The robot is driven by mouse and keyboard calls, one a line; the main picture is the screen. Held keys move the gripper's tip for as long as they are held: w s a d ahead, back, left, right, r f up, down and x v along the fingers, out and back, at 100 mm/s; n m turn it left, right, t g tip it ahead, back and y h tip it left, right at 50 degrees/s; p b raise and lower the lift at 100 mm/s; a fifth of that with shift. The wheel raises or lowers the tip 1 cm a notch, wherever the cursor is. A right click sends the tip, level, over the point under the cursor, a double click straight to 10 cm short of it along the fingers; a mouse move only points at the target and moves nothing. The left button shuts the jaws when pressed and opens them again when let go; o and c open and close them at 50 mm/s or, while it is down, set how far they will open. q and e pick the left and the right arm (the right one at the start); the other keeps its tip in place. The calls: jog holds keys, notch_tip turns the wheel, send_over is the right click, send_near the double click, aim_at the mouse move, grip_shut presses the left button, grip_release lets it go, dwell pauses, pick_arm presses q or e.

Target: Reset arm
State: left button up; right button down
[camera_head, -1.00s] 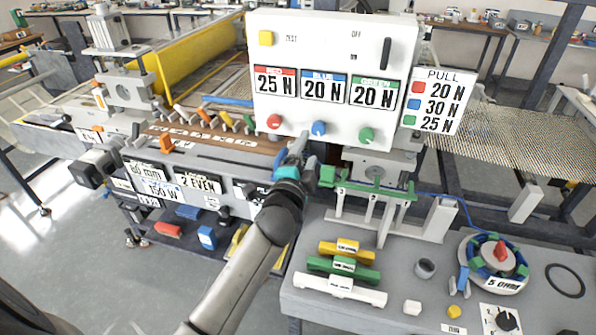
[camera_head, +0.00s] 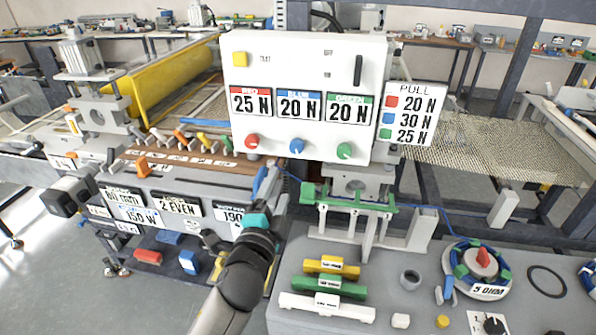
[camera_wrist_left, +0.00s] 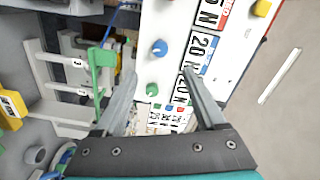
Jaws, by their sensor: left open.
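My left gripper (camera_head: 267,184) is in front of the machine, just below the white control panel (camera_head: 300,72) in the head view. In the left wrist view its two fingers (camera_wrist_left: 160,100) are spread with nothing between them. Behind them show the panel's blue knob (camera_wrist_left: 159,47) and green knob (camera_wrist_left: 152,89). The panel carries red (camera_head: 252,141), blue (camera_head: 296,146) and green knobs (camera_head: 345,151) under displays of 25 N, 20 N and 20 N. A sign (camera_head: 408,112) beside it reads PULL 20 N, 30 N, 25 N. My right gripper is not in view.
A grey bench (camera_head: 390,290) at lower right holds yellow (camera_head: 331,266), green (camera_head: 329,287) and white bars (camera_head: 326,306). A round coil labelled 5 OHM (camera_head: 478,270) also stands there. A green-topped stand (camera_head: 348,196) is close to the right of my left gripper.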

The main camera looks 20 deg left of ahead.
pick_arm(q)
jog(key=shift+f, duration=0.1)
jog(key=s+f+n+g, duration=0.7)
jog(key=s+f, duration=0.2)
jog(key=s+d+f+n+g+h, duration=0.2)
jog(key=s+d+f+g, duration=0.1)
jog(key=s, duration=0.5)
jog(key=s+d+f+n+g+h, duration=0.2)
jog(key=s+d+f+g, duration=0.15)
jog(key=s, duration=0.45)
notch_tip(320, 180, down, 30)
jog(key=s+g+b, duration=0.2)
jog(key=s+b, duration=0.1)
jog(key=b, duration=0.5)
jog(key=s+a+f+b, duration=0.1)
jog(key=s+f+b, duration=0.2)
jog(key=s+f, duration=0.4)
jog(key=s+a+f+g+b, duration=0.1)
jog(key=s+f+b, duration=0.3)
jog(key=s+f, duration=0.4)
notch_tip(320, 180, down, 6)
jog(key=shift+r+m+y, duration=0.1)
jog(key=shift+m+y, duration=0.2)
jog(key=shift+m, duration=0.1)
